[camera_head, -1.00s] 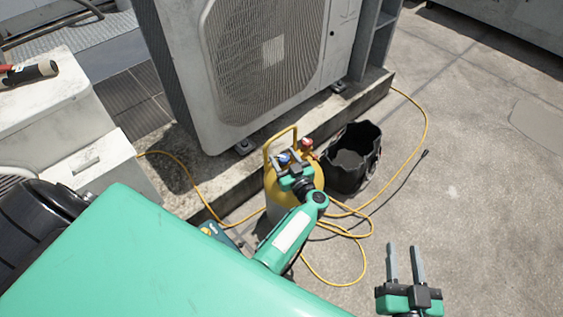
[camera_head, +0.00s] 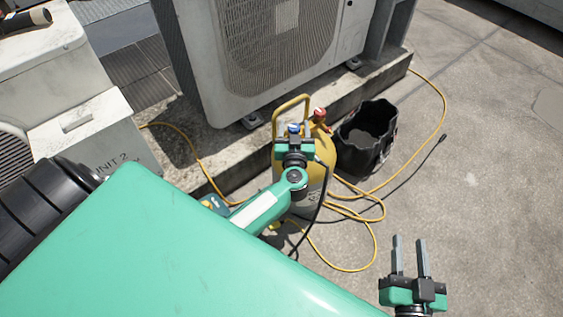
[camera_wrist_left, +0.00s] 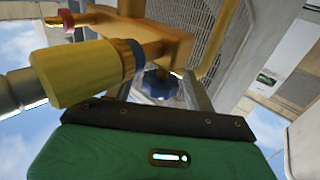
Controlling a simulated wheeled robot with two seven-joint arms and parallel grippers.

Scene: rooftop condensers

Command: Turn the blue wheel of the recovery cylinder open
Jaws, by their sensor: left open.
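The recovery cylinder (camera_head: 322,148), yellow on top and grey below, stands upright on the roof in front of the condenser. Its blue wheel (camera_head: 293,128) is on top beside the yellow handle, and a red wheel (camera_head: 319,113) is to its right. My left gripper (camera_head: 294,137) is at the cylinder's top, partly hiding the blue wheel in the head view. In the left wrist view the blue wheel (camera_wrist_left: 158,84) shows between the open fingers; contact cannot be told. My right gripper (camera_head: 409,242) is open and empty over bare roof, lower right.
A black bucket (camera_head: 362,160) stands just right of the cylinder. Yellow hose (camera_head: 372,250) loops over the roof around it. The condenser (camera_head: 280,50) on its concrete curb is behind. In the left wrist view a yellow fitting (camera_wrist_left: 85,72) is close by. The right side is free roof.

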